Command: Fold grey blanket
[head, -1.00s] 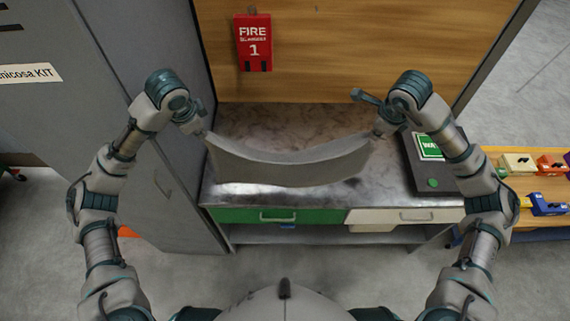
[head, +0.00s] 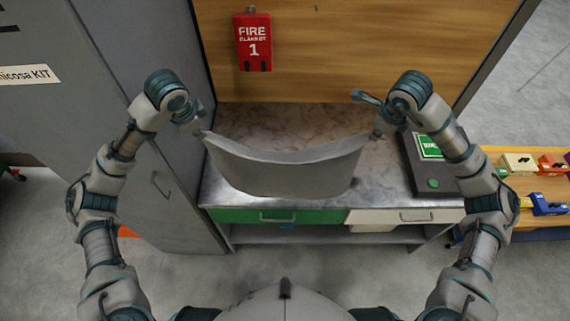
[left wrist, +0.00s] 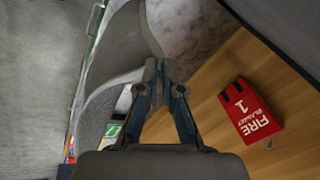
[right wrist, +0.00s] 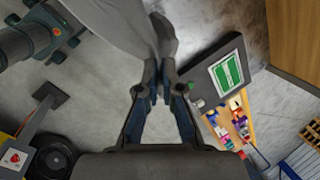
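The grey blanket (head: 285,175) hangs between my two grippers above the marble-look counter, its top edge sagging in the middle and its lower part hanging towards the counter's front edge. My left gripper (head: 203,132) is shut on its left upper corner; the left wrist view shows the closed fingers (left wrist: 157,72) with the cloth (left wrist: 115,75) at their tips. My right gripper (head: 374,134) is shut on the right upper corner; the right wrist view shows its fingers (right wrist: 160,72) together on the cloth (right wrist: 125,22). Whether the lower edge touches the counter I cannot tell.
The counter (head: 300,122) is bare behind the blanket. A dark case with a green label (head: 432,165) stands at its right. A red fire blanket box (head: 253,42) hangs on the wooden back wall. A grey cabinet (head: 150,170) stands left. A bench with toys (head: 535,185) is at right.

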